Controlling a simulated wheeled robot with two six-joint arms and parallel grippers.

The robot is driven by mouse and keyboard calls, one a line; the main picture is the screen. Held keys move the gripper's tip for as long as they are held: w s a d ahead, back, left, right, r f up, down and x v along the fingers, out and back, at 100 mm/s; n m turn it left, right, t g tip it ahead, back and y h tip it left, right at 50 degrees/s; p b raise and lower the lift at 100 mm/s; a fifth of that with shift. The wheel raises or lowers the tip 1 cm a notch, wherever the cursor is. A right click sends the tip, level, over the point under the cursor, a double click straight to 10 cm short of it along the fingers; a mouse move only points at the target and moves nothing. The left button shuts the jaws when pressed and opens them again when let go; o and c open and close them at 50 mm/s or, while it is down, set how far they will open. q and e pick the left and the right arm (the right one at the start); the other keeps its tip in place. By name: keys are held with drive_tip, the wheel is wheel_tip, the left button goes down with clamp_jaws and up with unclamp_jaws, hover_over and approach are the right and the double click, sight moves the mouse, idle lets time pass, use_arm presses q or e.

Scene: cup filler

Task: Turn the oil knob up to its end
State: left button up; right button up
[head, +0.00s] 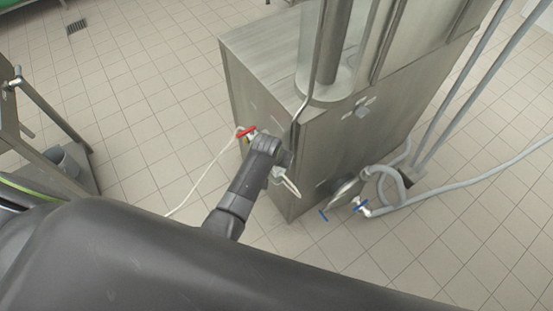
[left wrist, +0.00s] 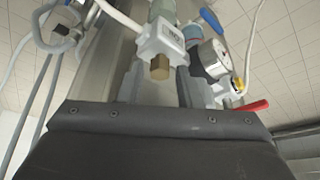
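A white block (left wrist: 162,42) with a brass-coloured knob (left wrist: 160,68) on its end shows in the left wrist view. It may be the oil knob; no readable label confirms this. My left gripper (left wrist: 157,88) has two grey fingers apart, one on each side of the knob's line. I see no clear contact with the knob. In the head view my left arm (head: 246,183) reaches to the front side of the steel machine (head: 330,150), and its wrist hides most of the fittings there. My right gripper is in neither view.
A pressure gauge (left wrist: 213,57), a blue handle (left wrist: 211,21) and a red handle (left wrist: 254,106) sit right of the knob. The red handle also shows in the head view (head: 246,131). A white hose (head: 196,188) hangs left.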

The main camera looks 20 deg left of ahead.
use_arm(q)
drive_tip(key=c, duration=0.5)
clamp_jaws()
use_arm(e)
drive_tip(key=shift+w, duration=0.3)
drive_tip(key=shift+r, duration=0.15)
